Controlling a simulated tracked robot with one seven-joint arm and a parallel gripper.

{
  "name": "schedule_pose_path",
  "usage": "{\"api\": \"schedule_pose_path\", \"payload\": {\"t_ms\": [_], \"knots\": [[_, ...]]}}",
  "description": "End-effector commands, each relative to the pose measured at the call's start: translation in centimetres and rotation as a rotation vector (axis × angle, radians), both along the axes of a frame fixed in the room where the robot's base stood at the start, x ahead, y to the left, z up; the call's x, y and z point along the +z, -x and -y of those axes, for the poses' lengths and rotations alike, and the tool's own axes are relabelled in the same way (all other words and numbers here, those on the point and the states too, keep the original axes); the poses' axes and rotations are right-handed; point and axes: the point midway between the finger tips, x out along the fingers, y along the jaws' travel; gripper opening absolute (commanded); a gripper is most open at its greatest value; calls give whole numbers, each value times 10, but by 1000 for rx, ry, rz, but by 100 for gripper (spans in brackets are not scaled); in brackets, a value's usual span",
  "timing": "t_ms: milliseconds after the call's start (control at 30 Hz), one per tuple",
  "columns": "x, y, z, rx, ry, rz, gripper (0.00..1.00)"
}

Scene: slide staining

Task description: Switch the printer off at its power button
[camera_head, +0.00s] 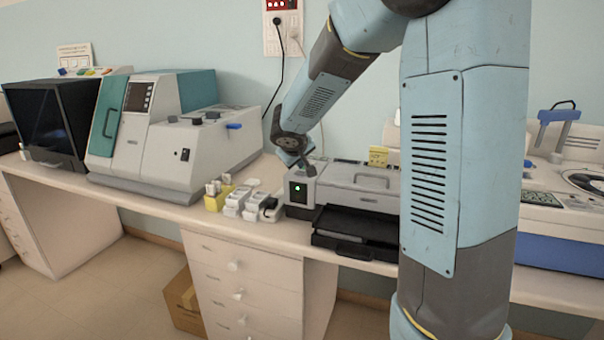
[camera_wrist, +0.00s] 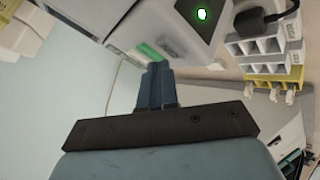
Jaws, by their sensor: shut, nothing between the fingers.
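The printer (camera_head: 357,180) is a low grey-white machine on the bench, with a dark output tray (camera_head: 352,236) at its front. A dark panel on its front left carries a green lit power button (camera_head: 297,188). The lit button (camera_wrist: 202,14) also shows at the top of the wrist view. My gripper (camera_head: 308,171) is just above the printer's left top edge, above and behind the button panel. In the wrist view my gripper (camera_wrist: 155,68) is shut and empty, its fingertips near the printer casing. Whether they touch the casing I cannot tell.
White slide racks (camera_head: 238,200) and a yellow rack (camera_head: 217,196) stand just left of the printer, with a dark object on one. A large grey and teal machine (camera_head: 170,150) stands further left. My arm hides the bench right of the printer.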

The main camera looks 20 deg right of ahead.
Motion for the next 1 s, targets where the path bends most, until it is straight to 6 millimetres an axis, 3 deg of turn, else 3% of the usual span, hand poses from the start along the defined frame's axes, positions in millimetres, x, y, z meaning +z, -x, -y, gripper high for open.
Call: {"api": "schedule_pose_path", "payload": {"t_ms": [1000], "knots": [[-8,-1,0,0,0,0,0]]}}
